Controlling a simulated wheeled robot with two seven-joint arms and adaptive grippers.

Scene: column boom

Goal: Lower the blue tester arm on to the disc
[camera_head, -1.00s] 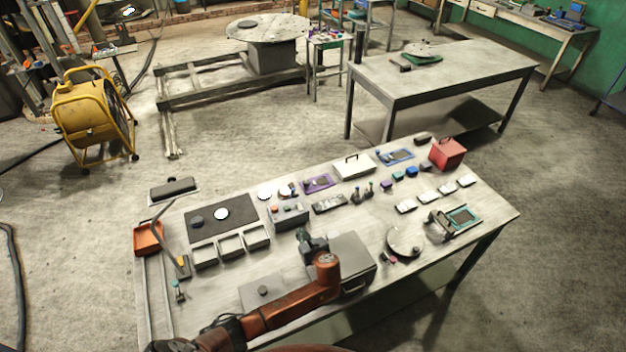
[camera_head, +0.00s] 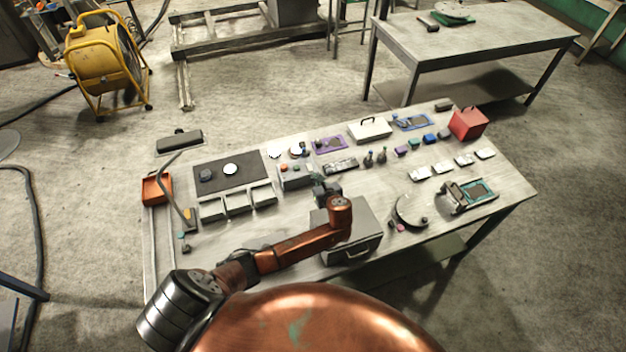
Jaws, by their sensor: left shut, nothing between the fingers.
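The blue tester (camera_head: 413,122) is a small blue plate near the far edge of the bench, right of centre. A brownish patch shows on it, and a small blue part stands at its left end. I cannot make out the lever's tilt or a separate disc at this size. My left gripper (camera_head: 323,186) is dark, shut and empty, over the bench by the back left corner of the grey box. It is well apart from the blue tester, to its front left. My right gripper is out of view.
A purple plate (camera_head: 330,144) and a white case with a handle (camera_head: 369,131) lie left of the blue tester. Small coloured blocks lie in front, and a red box (camera_head: 467,124) stands right. The grey box (camera_head: 362,232) stands beneath my forearm. A teal-framed device (camera_head: 478,191) lies right.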

